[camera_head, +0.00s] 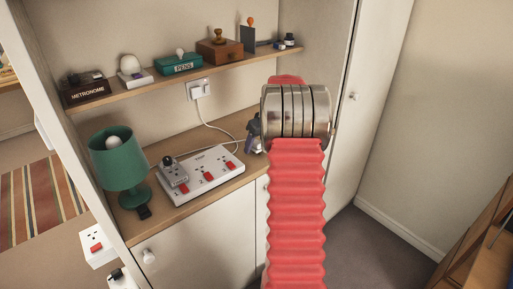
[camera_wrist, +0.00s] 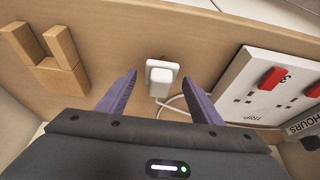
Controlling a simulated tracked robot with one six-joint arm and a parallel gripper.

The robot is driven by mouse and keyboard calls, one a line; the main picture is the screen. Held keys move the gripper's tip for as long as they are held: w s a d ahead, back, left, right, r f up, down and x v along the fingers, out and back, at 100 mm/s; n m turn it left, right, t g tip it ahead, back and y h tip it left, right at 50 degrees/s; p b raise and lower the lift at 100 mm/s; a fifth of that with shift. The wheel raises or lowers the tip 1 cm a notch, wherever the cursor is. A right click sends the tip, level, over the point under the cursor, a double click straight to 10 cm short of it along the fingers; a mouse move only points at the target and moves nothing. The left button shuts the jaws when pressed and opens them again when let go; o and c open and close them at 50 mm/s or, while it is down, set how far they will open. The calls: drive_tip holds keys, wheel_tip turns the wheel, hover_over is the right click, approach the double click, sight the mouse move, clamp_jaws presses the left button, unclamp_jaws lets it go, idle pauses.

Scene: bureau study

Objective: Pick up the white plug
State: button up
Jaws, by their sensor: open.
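The white plug (camera_wrist: 161,79) lies on the wooden desktop in the wrist view, with a pin showing at its far end. A white cord lies beside it and curves off behind my right finger. My gripper (camera_wrist: 159,76) is open, with one purple finger on each side of the plug and a gap on both sides. I cannot tell how high the fingers are above the wood. In the head view my gripper (camera_head: 252,134) is partly hidden behind my arm at the right of the desk. I cannot make out the loose plug there.
A white power strip (camera_wrist: 262,85) with red switches is close to my right finger; it also shows in the head view (camera_head: 213,177). A wooden piece (camera_wrist: 62,47) stands at left. A green lamp (camera_head: 119,165) and wall socket (camera_head: 198,89) are beyond. A shelf (camera_head: 160,78) hangs above.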

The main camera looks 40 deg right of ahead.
drive_tip(key=shift+c, duration=0.3)
drive_tip(key=c, duration=1.1)
